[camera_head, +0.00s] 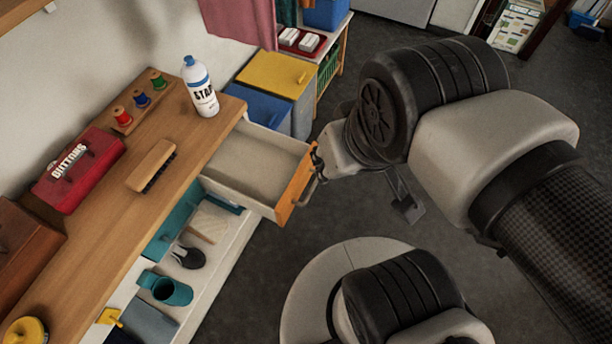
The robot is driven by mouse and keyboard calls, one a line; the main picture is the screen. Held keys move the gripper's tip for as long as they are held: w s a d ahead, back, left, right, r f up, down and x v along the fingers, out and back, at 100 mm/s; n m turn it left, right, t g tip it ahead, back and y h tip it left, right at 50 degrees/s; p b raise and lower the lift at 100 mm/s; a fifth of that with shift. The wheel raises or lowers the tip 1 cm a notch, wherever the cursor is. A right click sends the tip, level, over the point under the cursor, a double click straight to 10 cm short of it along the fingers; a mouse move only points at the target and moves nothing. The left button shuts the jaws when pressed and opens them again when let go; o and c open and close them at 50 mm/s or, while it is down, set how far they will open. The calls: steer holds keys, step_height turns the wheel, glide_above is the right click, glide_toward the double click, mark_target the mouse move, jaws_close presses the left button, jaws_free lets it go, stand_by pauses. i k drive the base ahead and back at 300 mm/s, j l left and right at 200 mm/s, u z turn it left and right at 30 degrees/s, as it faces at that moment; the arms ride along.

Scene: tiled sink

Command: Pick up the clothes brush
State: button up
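The clothes brush (151,164) lies on the wooden worktop (95,215). It has a pale wooden back, with dark bristles showing along its lower right side. My gripper (322,160) is to the right of the brush, at the front of a pulled-out drawer (258,168), close to the handle. The brush is well apart from it. My arm and the viewing angle partly hide the fingers, so whether they grip the handle is unclear. The drawer is open, and its visible inside is empty.
A white spray-starch bottle (200,88) stands at the worktop's far end. A rack of thread spools (140,100) and a red buttons box (80,170) stand near the brush. The open drawer juts out between my gripper and the worktop.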

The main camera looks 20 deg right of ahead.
mark_target(147, 170)
steer(key=i+j+u, duration=0.3)
steer(key=j+u, duration=0.15)
steer(key=i+j+u, duration=0.3)
steer(key=u, duration=0.15)
steer(key=i, duration=0.05)
